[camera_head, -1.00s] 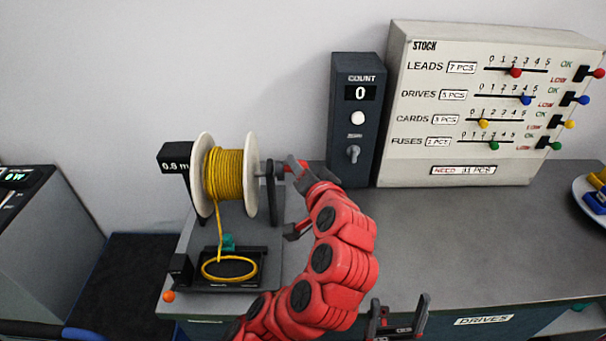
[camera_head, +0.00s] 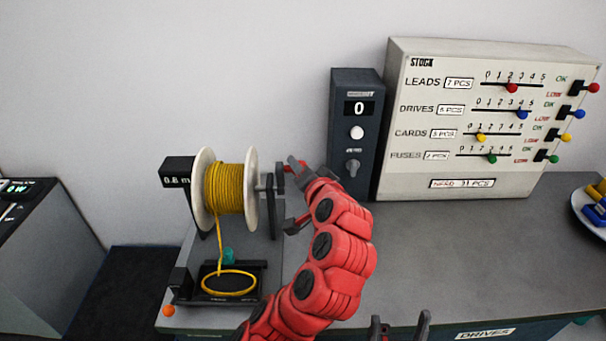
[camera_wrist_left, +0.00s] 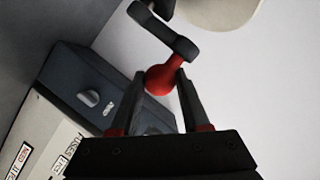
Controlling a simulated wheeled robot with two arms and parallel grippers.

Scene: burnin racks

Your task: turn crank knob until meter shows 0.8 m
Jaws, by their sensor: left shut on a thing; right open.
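The yellow wire spool (camera_head: 230,188) has white flanges and stands on the bench at the left. The black meter (camera_head: 178,181) beside it appears to read 0.8 m. The crank (camera_head: 279,180) is on the spool's right side. My left gripper (camera_head: 296,180) is at the crank; its jaws partly hide the end. In the left wrist view its fingers are shut on the red crank knob (camera_wrist_left: 160,80), at the end of the dark crank arm (camera_wrist_left: 165,35). My right gripper (camera_head: 400,328) is open and empty at the bottom edge, partly cut off.
A yellow wire coil (camera_head: 229,283) lies in a black tray below the spool. A dark COUNT box (camera_head: 354,135) showing 0 and a STOCK panel (camera_head: 450,187) stand behind. The grey bench (camera_head: 480,240) is clear at centre right. A plate (camera_head: 583,212) holds parts at the right edge.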

